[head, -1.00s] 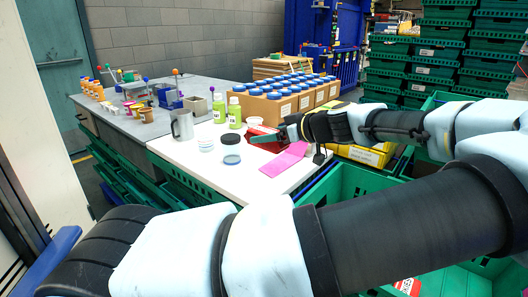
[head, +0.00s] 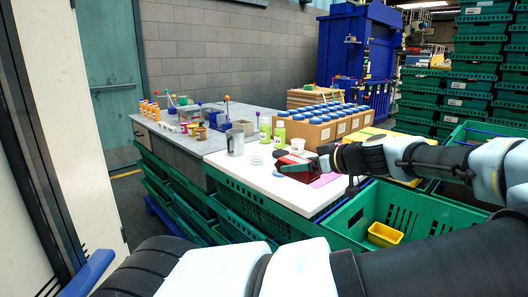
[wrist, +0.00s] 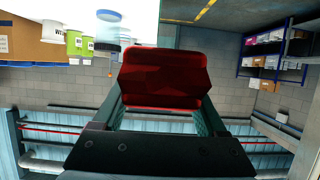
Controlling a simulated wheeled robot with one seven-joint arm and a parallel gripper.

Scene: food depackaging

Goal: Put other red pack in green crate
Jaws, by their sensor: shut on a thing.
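The red pack (wrist: 163,78) is between the two fingers of my gripper (wrist: 160,112) in the wrist view, and the gripper is shut on it. In the head view the red pack (head: 287,160) shows at the tip of my gripper (head: 302,166), over the right part of the white table; the height above the top is hard to judge. The open green crate (head: 405,202) stands to the right of the table, partly hidden by my arm. A yellow container (head: 385,234) is inside it.
The white table (head: 262,182) holds green-labelled bottles (head: 272,131), a grey mug (head: 235,142), a pink sheet (head: 326,180) and cartons of blue-capped jars (head: 330,122). Stacked green crates (head: 482,75) stand at the back right. A grey table (head: 190,138) is at the left.

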